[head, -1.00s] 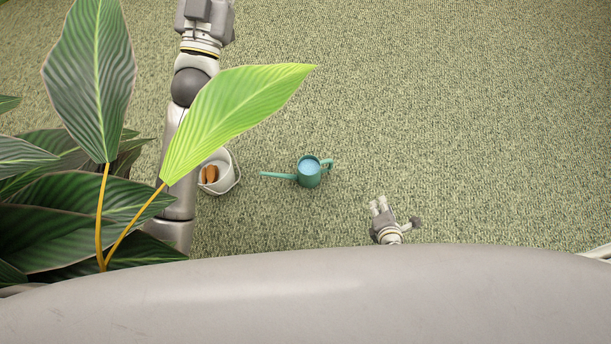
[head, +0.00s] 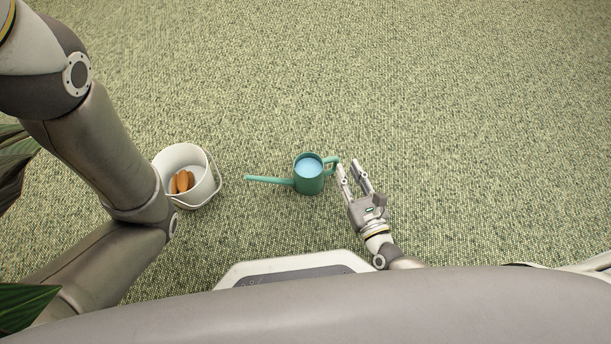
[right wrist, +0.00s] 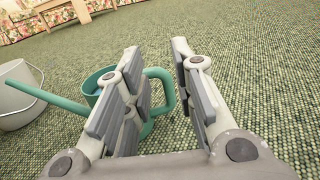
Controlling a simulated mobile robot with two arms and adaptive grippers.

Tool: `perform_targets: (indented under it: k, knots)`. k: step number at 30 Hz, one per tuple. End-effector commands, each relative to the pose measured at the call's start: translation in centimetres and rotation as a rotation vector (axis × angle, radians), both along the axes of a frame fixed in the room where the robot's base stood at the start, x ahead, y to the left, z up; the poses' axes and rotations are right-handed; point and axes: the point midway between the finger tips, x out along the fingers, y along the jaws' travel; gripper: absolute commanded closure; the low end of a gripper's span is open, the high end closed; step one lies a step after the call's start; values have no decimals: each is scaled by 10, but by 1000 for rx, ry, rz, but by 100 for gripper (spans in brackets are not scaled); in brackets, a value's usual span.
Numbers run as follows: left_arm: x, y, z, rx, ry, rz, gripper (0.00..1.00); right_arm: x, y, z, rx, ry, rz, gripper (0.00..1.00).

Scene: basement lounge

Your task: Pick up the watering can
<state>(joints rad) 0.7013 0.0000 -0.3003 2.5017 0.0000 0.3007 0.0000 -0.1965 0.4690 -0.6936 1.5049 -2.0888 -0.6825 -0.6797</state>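The teal watering can (head: 309,184) stands upright on the carpet, with water-blue showing in its top. Its long spout points left and its loop handle points right. It also shows in the right wrist view (right wrist: 72,108), partly hidden behind a finger. My right gripper (head: 348,163) is open, with its fingertips close to the handle. In the right wrist view the gripper (right wrist: 158,80) has the handle's outer curve showing in the gap between its fingers; I cannot tell whether they touch. My left gripper is out of view; only my left arm shows.
A white bucket (head: 201,187) with brown-orange items inside stands left of the can, close to my left arm. Plant leaves (head: 22,305) show at the left edge. Floral furniture (right wrist: 90,14) stands far off in the right wrist view. The carpet beyond the can is clear.

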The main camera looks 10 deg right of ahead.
Motion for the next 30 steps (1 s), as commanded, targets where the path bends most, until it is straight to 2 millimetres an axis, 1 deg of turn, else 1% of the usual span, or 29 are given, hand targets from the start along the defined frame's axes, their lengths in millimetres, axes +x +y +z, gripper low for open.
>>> perform_targets:
  k: [5, 15, 17, 18, 25, 30]
  knots:
    - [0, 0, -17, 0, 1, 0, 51, 0, 0, -22, -1, 0, 0, 76]
    - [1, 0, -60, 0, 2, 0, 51, 0, 0, -79, 1, 2, -1, 76]
    - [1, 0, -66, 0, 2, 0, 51, 1, 0, -86, 1, 1, -1, 76]
    - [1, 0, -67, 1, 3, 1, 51, 12, 2, -80, 4, -4, -3, 76]
    - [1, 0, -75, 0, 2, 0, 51, 34, 7, -79, 4, 0, -2, 76]
    - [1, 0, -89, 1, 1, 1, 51, 60, 12, -80, 4, -1, -3, 76]
